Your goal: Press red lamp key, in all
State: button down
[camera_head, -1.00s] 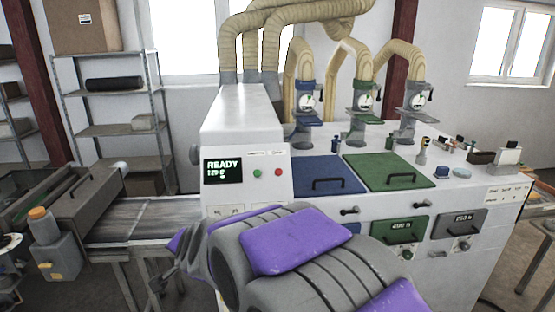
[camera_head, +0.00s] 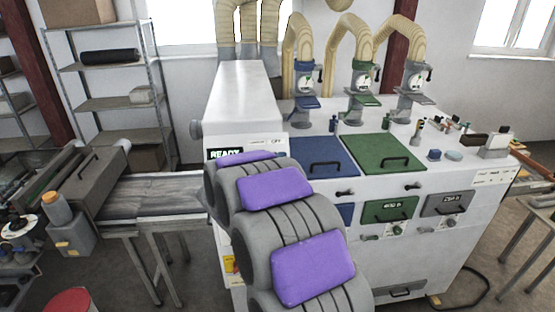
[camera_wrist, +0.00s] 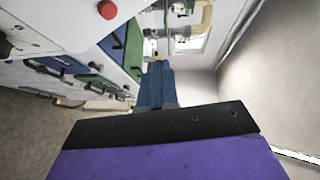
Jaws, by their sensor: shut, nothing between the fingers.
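In the wrist view, a round red key (camera_wrist: 107,9) sits on a white panel at the top edge, left of my gripper. My gripper (camera_wrist: 155,68) is shut and empty, its blue fingers together and apart from the key in the picture. In the head view my arm covers the lower front of the control panel, so the key and gripper are hidden there. The dark display (camera_head: 226,154) is partly visible above my arm, with the top of "READY" showing.
The white machine (camera_head: 240,95) has a blue lid (camera_head: 325,158) and a green lid (camera_head: 385,150) with handles. A conveyor (camera_head: 150,192) runs to its left. A red round object (camera_head: 70,301) stands at bottom left. Shelving (camera_head: 105,103) is behind.

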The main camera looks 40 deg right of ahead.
jog(key=shift+a, duration=0.1)
jog(key=shift+w, duration=0.1)
jog(key=w+d+f, duration=0.4)
jog(key=w+f, duration=0.1)
jog(key=shift+w+f, duration=0.25)
jog(key=shift+w, duration=0.15)
jog(key=shift+d, duration=0.15)
jog(key=shift+f, duration=0.1)
dwell(1.8)
jog(key=shift+w+d+f+b, duration=0.1)
jog(key=shift+w+b, duration=0.1)
jog(key=shift+b, duration=0.1)
